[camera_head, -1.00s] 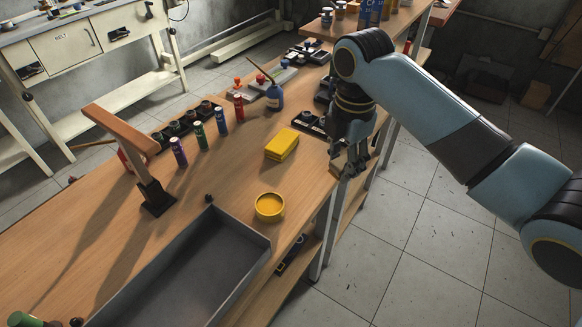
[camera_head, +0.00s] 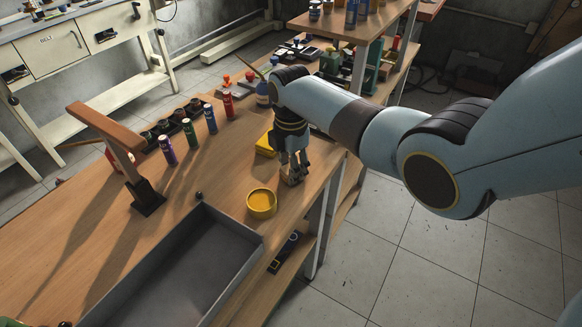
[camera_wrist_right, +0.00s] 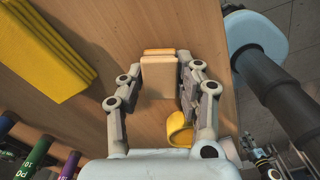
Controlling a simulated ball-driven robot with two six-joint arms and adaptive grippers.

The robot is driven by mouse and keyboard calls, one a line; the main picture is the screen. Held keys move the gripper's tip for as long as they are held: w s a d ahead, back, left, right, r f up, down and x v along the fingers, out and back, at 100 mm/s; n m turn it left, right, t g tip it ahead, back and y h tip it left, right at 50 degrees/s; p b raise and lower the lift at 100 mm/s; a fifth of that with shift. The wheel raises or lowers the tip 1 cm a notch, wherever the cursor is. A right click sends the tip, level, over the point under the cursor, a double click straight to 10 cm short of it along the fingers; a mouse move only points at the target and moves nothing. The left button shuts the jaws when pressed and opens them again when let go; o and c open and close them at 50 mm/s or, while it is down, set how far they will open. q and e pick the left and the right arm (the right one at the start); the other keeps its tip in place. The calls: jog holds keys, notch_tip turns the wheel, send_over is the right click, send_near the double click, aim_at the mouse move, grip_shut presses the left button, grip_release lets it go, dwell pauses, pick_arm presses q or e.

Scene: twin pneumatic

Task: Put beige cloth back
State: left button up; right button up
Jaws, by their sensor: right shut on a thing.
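The beige cloth (camera_wrist_right: 158,76) is a small folded block between the fingers of my right gripper (camera_wrist_right: 155,92) in the wrist view. In the head view my right gripper (camera_head: 291,170) points down at the table's right edge, and a bit of the beige cloth (camera_head: 293,180) shows at its fingertips. The gripper is shut on the cloth. I cannot tell whether the cloth touches the tabletop. My left gripper is not in view.
A yellow folded cloth (camera_head: 264,146) lies just behind the right gripper, partly hidden. A yellow bowl (camera_head: 262,203) stands in front of it. A grey tray (camera_head: 236,231) lies at the front. Several coloured tubes (camera_head: 190,134) stand to the left, near a wooden T-shaped stand (camera_head: 146,195).

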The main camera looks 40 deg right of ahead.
jog(key=o, duration=1)
jog(key=shift+f, duration=0.1)
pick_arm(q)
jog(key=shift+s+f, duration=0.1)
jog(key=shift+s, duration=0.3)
pick_arm(e)
jog(key=shift+r, duration=0.4)
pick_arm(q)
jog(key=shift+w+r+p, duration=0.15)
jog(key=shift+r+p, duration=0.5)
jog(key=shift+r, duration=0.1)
pick_arm(e)
notch_tip(320, 180, up, 12)
jog(key=shift+f, duration=0.2)
